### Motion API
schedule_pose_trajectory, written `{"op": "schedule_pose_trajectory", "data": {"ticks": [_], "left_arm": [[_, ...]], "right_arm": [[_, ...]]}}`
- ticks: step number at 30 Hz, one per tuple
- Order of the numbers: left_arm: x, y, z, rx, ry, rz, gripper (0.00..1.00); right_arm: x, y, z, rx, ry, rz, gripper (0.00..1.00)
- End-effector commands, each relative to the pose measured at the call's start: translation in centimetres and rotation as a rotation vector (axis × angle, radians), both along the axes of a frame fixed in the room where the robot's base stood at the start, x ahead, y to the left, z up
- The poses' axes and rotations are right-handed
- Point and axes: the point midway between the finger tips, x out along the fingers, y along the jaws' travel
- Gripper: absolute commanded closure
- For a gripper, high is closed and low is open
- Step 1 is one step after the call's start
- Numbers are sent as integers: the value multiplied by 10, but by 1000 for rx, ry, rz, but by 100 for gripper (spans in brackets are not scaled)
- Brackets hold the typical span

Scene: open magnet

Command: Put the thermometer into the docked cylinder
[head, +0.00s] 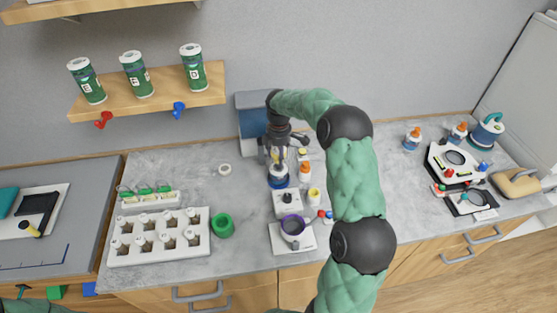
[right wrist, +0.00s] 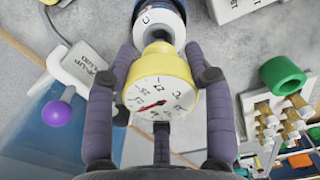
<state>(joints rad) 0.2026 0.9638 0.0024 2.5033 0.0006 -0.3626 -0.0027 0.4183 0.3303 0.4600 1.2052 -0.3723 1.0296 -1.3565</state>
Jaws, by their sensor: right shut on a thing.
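My right gripper (head: 277,152) is shut on the thermometer, and its fingers also show in the right wrist view (right wrist: 158,85). The thermometer (right wrist: 160,85) has a yellow body and a round white dial with a red needle. In the head view only a little yellow shows between the fingers. A blue-and-white cylinder (head: 278,181) stands directly below the gripper. In the right wrist view the cylinder's white rim (right wrist: 160,17) lies just beyond the thermometer's yellow end. I cannot tell whether they touch. My left gripper cannot be made out.
A grey-blue machine (head: 252,122) stands behind the gripper. A white vial rack (head: 160,238) and green ring (head: 222,226) are left. The counter between has free room.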

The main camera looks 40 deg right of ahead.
Motion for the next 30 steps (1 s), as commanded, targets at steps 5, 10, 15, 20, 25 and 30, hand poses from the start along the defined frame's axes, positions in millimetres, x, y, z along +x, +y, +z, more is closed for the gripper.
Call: {"op": "schedule_pose_trajectory", "data": {"ticks": [5,10,15,20,25,30], "left_arm": [[0,0,-2,0,0,0,100],[0,0,-2,0,0,0,100],[0,0,-2,0,0,0,100],[0,0,-4,0,0,0,100],[0,0,-4,0,0,0,100],[0,0,-4,0,0,0,100]], "right_arm": [[2,0,-24,1,2,0,84],[2,-1,-33,0,0,-1,84],[2,0,-33,0,0,0,84],[2,0,-37,0,0,0,84],[2,0,-38,0,1,0,23],[2,0,-38,0,1,0,23]]}}
